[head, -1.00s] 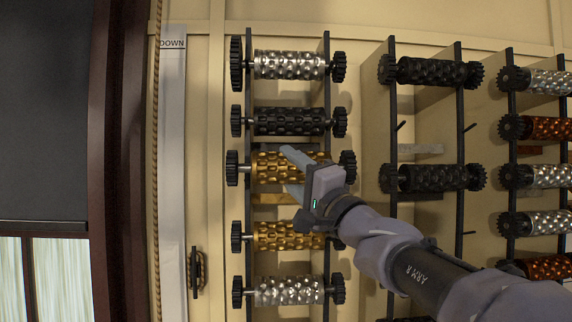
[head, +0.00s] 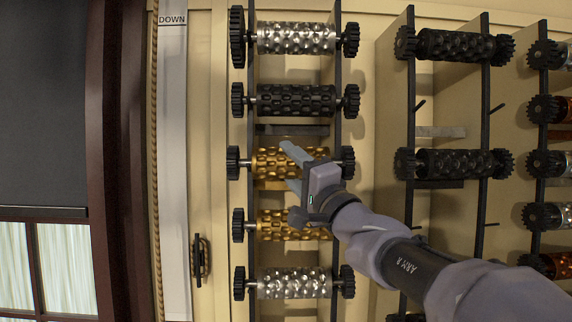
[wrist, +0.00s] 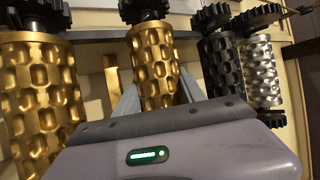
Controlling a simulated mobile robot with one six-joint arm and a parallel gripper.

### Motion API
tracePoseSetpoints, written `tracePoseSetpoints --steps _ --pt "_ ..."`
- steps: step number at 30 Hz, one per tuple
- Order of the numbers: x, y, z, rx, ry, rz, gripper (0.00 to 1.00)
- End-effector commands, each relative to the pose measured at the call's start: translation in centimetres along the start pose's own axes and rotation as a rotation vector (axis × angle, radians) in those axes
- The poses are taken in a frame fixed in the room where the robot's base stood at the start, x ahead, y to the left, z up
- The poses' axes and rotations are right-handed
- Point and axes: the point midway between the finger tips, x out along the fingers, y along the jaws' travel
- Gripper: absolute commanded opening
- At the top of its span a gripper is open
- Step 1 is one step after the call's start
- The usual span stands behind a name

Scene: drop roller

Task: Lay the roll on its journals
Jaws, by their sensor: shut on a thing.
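My gripper (head: 288,167) is shut on a gold embossed roll (head: 264,162), with one finger above and one below its middle. The roll lies level across the dark uprights of the left rack (head: 336,200), a black gear at each end. It shows between the fingers in the wrist view (wrist: 157,62). Its ends are at the uprights; I cannot tell whether its journals touch their supports. The right part of the roll is partly hidden by my gripper.
A black roll (head: 296,100) and a silver roll (head: 296,38) sit above; another gold roll (head: 270,225) and a silver roll (head: 294,284) sit below. A rack to the right holds black rolls (head: 463,163), with an empty place marked by pegs (head: 415,107).

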Motion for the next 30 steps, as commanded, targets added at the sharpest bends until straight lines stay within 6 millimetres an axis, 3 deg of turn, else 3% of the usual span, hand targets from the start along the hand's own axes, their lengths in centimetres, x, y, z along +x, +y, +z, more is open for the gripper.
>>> tracePoseSetpoints --steps 8,9,12,23,26,30 --pt "0.0 -0.3 -0.1 0.0 0.0 -0.006 0.0" --pt "0.0 -0.3 -0.1 0.0 0.0 -0.006 0.53" --pt "0.0 -0.3 -0.1 0.0 0.0 -0.005 0.73" --pt "-0.5 0.2 -0.1 -0.001 0.0 0.002 0.73" --pt "-2.1 0.3 0.0 0.0 0.001 -0.001 0.73" --pt "-6.0 0.5 0.0 -0.003 0.003 -0.001 0.73"
